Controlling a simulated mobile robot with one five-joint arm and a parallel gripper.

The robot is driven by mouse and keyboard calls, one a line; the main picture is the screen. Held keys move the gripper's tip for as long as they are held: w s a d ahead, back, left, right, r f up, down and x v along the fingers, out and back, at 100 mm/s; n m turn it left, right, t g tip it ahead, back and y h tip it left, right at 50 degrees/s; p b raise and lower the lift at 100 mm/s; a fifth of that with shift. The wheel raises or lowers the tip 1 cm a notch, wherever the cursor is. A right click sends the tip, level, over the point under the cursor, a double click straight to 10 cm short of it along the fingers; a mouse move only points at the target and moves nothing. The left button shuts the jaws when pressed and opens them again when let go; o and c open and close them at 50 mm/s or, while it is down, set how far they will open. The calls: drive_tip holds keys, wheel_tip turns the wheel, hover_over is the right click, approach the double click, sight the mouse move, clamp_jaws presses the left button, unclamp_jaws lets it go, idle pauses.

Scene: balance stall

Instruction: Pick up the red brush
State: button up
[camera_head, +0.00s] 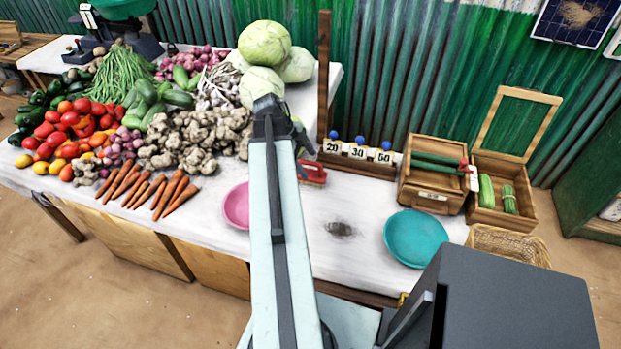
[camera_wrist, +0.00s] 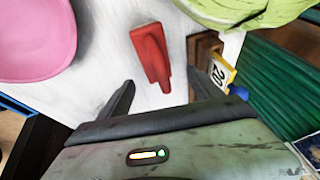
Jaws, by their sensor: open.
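The red brush (camera_head: 312,173) lies on the white table, to the right of my arm in the head view and partly hidden by it. In the wrist view the brush (camera_wrist: 150,55) lies on the white surface, a little ahead of my fingertips and between their lines. My gripper (camera_wrist: 160,88) is open and empty, with its two dark fingers apart. In the head view my arm hides the gripper's fingers.
A pink plate (camera_head: 236,206) lies left of the brush. A wooden block with number tags (camera_head: 357,152) stands right of it, close to my right finger. Cabbages (camera_head: 264,43) and heaped vegetables fill the left. A teal plate (camera_head: 416,238) and wooden box (camera_head: 432,190) are at right.

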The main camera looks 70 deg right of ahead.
sight(315, 175)
drive_tip(key=shift+f, duration=0.2)
drive_tip(key=b+x, duration=0.2)
drive_tip(key=x, duration=0.1)
drive_tip(key=b+x, duration=0.1)
drive_tip(key=b, duration=0.1)
drive_tip(key=shift+a+f, duration=0.25)
drive_tip(key=shift+f, duration=0.1)
drive_tip(key=shift+s+d+f+b, duration=0.15)
drive_tip(key=shift+s+f+b, duration=0.1)
drive_tip(key=shift+f+b, duration=0.15)
drive_tip(key=shift+r, duration=0.25)
drive_tip(key=c, duration=1.6)
drive_tip(key=shift+o, duration=0.2)
wheel_tip(315, 175, up, 10)
drive_tip(key=p, duration=1)
drive_tip(key=shift+r+p, duration=0.15)
drive_tip(key=shift+p, duration=0.2)
